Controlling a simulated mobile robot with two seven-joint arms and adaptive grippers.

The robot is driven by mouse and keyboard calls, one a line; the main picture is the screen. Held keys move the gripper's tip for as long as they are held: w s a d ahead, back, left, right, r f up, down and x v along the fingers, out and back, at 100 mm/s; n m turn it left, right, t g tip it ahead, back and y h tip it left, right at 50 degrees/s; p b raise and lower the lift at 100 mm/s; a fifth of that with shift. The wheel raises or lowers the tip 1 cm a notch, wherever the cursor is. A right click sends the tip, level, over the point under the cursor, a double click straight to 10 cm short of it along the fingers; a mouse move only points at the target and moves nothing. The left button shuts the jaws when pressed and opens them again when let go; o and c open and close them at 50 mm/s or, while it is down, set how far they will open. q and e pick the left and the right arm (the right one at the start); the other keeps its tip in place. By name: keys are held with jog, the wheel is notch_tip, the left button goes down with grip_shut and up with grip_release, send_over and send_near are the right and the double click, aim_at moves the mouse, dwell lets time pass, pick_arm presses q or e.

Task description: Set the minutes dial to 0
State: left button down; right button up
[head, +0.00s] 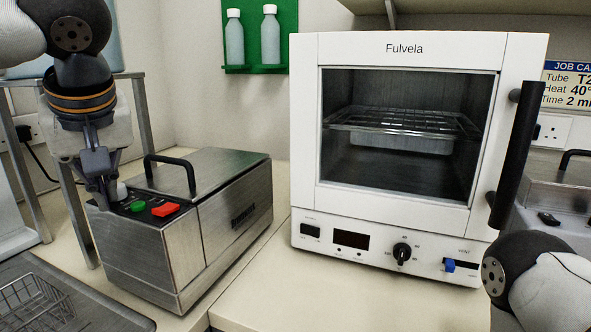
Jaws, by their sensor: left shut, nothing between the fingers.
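My left gripper (106,204) is shut and empty. It points down at the left end of the control panel (154,201) on the steel box (190,215). A small pale knob-like part (122,190) shows just right of the fingers; whether they touch it, and whether it is the minutes dial, I cannot tell. A green button (138,206) and a red rocker or button (166,209) sit to its right. The fingers hide part of the panel. The white oven (305,150) has a black dial (402,252) with small, unreadable marks. My right gripper is out of view.
The steel box has a black lid handle (171,166) close to my left gripper. The oven has a black door handle (516,150) and a blue vent slider (450,265). A wire basket (36,303) lies at lower left. The bench (262,295) before the oven is clear.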

pick_arm(q)
jog(key=shift+w, duration=0.2)
jog(key=shift+w+d, duration=0.1)
jog(key=shift+d, duration=0.2)
dwell(0.3)
jog(key=shift+w+d, duration=0.15)
jog(key=shift+d, duration=0.1)
jog(key=shift+w+d+f, duration=0.1)
jog(key=shift+w+d, duration=0.2)
jog(key=shift+w, duration=0.05)
jog(key=shift+s+d, duration=0.15)
jog(key=shift+d, duration=0.1)
notch_tip(320, 180, up, 6)
jog(key=shift+r, duration=0.1)
dwell(0.5)
